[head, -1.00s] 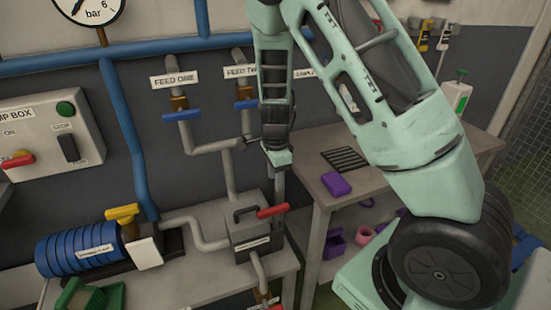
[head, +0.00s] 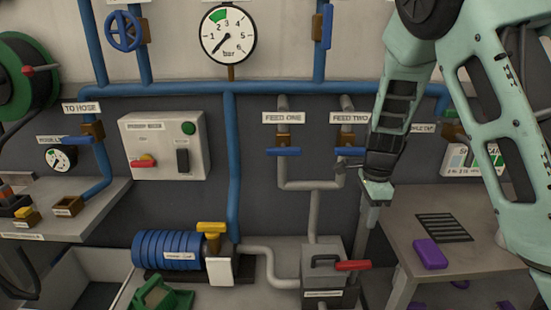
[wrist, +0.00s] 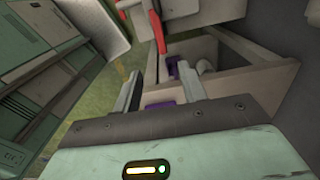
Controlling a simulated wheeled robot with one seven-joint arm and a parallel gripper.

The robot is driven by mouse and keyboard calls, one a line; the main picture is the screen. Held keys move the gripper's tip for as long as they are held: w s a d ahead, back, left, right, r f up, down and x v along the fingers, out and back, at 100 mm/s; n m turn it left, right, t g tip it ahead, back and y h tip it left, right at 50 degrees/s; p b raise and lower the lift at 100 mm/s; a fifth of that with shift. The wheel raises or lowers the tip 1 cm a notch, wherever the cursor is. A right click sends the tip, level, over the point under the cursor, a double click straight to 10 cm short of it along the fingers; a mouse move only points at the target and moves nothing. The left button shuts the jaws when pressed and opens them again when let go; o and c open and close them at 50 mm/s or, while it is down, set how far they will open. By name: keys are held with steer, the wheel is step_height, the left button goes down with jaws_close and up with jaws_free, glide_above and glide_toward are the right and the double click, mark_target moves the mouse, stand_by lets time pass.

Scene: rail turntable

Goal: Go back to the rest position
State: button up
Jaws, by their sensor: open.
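My gripper (wrist: 165,92) is open in the wrist view, with its two fingers apart and nothing between them. Beyond the fingers a shelf space with purple items (wrist: 172,66) shows, some way off. In the head view my arm hangs down at the right, in front of the wall and the right-hand table. The gripper end (head: 362,205) is low between the grey box (head: 322,262) and the right-hand table, and its fingertips are hard to make out there.
A pump (head: 168,250) with a yellow valve handle (head: 211,227) stands on the bench. The grey box has a red lever (head: 353,265). A purple block (head: 430,254) lies on the right table (head: 400,225). A pressure gauge (head: 228,34) and switch box (head: 160,150) are on the wall.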

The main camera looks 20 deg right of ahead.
steer(key=s+a+r+n+y, duration=0.1)
steer(key=s+a+r+n, duration=0.1)
steer(key=s+a+n, duration=0.35)
steer(key=s+a+r+n+y, duration=0.1)
steer(key=s+a+r+n, duration=0.2)
steer(key=a+n, duration=0.55)
steer(key=s+a+r+n, duration=0.2)
steer(key=s+a+n, duration=0.3)
steer(key=s+n, duration=0.2)
steer(key=s+a+r+n+h, duration=0.1)
steer(key=s+a+r+n, duration=0.1)
steer(key=s+a+n, duration=0.3)
steer(key=s+n, duration=0.3)
steer(key=s, duration=0.1)
steer(key=shift+s+a, duration=0.2)
steer(key=shift+a, duration=0.2)
steer(key=shift+r, duration=0.1)
